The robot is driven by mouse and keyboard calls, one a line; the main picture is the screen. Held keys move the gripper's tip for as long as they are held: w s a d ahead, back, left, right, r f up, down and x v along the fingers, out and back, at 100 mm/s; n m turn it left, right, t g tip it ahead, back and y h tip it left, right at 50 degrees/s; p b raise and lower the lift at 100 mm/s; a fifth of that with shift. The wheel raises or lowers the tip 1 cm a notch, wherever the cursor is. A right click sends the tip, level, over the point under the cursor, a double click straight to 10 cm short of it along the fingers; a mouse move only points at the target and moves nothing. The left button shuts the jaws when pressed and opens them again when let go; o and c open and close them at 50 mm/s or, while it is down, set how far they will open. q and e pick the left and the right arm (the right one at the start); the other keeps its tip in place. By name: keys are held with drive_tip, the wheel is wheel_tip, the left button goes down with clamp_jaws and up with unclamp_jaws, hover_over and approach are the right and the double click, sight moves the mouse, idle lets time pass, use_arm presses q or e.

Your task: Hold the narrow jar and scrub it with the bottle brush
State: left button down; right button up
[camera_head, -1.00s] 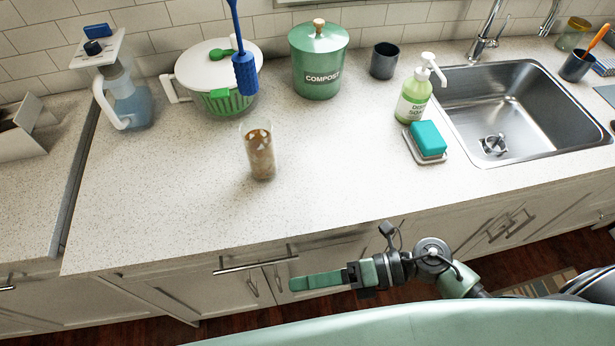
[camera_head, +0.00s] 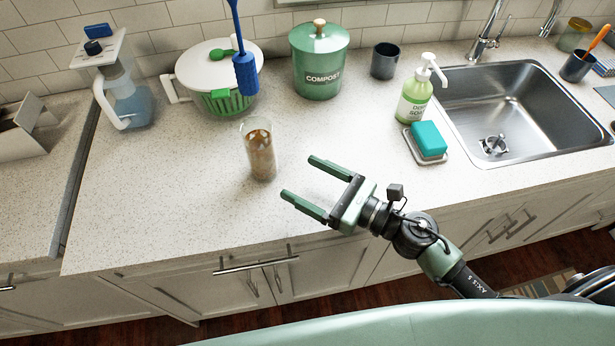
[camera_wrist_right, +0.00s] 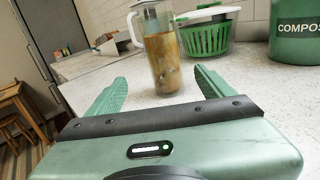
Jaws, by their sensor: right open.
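The narrow jar (camera_head: 260,152) is tall and clear, with brownish stains, and stands upright on the counter. It also shows in the right wrist view (camera_wrist_right: 162,55), beyond and between my fingers. The bottle brush (camera_head: 244,72) has a blue handle and blue bristles, and hangs upright in front of the salad spinner; what holds it is out of view. My right gripper (camera_head: 302,183) is open and empty, to the right of and nearer than the jar, its fingers pointing toward the jar's side. The right wrist view shows the open fingers (camera_wrist_right: 160,92) apart from the jar. My left gripper is not in view.
A salad spinner (camera_head: 205,68), a green compost bin (camera_head: 319,75) and a dark cup (camera_head: 385,60) stand behind the jar. A soap bottle (camera_head: 414,98), a teal sponge (camera_head: 429,139) and the sink (camera_head: 530,105) are at right. A pitcher (camera_head: 128,100) is at left. Counter around the jar is clear.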

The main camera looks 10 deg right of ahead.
sight(272, 160)
drive_tip(key=shift+w+a+f+t, duration=0.15)
drive_tip(key=shift+w+t, duration=0.15)
drive_tip(key=shift+w, duration=0.2)
drive_tip(key=x, duration=1.1)
drive_tip(key=shift+w+a+f, duration=0.1)
drive_tip(key=shift+w+f, duration=0.1)
drive_tip(key=shift+f, duration=0.05)
drive_tip(key=c, duration=1.6)
drive_tip(key=shift+c, duration=0.2)
